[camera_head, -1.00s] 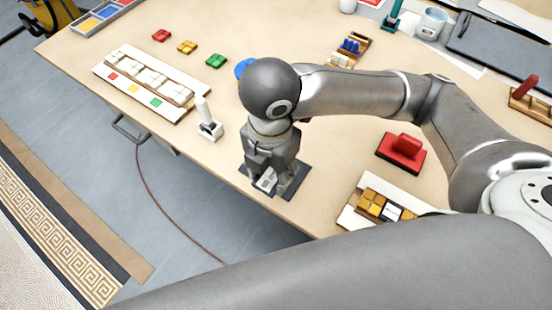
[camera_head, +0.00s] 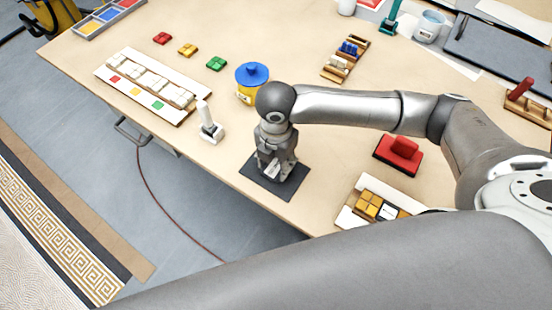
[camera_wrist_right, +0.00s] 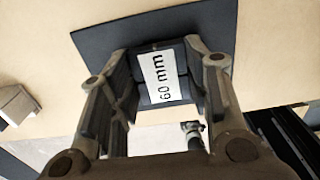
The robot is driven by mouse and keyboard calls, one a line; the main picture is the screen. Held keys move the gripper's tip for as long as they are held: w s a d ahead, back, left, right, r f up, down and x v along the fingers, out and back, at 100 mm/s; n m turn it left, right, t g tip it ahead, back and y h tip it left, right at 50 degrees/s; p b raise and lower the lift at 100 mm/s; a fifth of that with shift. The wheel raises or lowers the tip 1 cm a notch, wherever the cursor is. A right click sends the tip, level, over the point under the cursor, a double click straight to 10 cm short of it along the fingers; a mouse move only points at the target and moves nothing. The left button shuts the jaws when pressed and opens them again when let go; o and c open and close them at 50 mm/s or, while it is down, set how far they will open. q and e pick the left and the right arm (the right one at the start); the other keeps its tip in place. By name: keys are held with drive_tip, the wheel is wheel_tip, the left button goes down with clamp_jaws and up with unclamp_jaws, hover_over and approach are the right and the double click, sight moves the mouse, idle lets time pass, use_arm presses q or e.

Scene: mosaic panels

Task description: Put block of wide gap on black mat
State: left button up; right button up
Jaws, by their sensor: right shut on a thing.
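The black mat (camera_head: 292,189) lies near the table's front edge. My right gripper (camera_head: 273,174) points down over the mat's upper left part. In the right wrist view, the gripper (camera_wrist_right: 165,85) is shut on a dark block (camera_wrist_right: 143,96) with a white label reading "60 mm". The black mat also shows behind the block in that view (camera_wrist_right: 195,24). In the head view, the gripper mostly hides the block. I cannot tell whether the block touches the mat. My left gripper is not in view.
A white-handled tool (camera_head: 211,132) stands left of the mat. A blue-lidded pot (camera_head: 252,83) stands behind the gripper. A red-handled block (camera_head: 400,154) and a tray with yellow pieces (camera_head: 347,219) lie to the right. The table's front edge is close to the mat.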

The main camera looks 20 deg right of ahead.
sight(276, 166)
drive_tip(key=o, duration=1.1)
drive_tip(key=shift+f, duration=0.1)
wheel_tip(276, 166, up, 12)
drive_tip(key=shift+r+b, duration=0.15)
drive_tip(key=shift+b, duration=0.55)
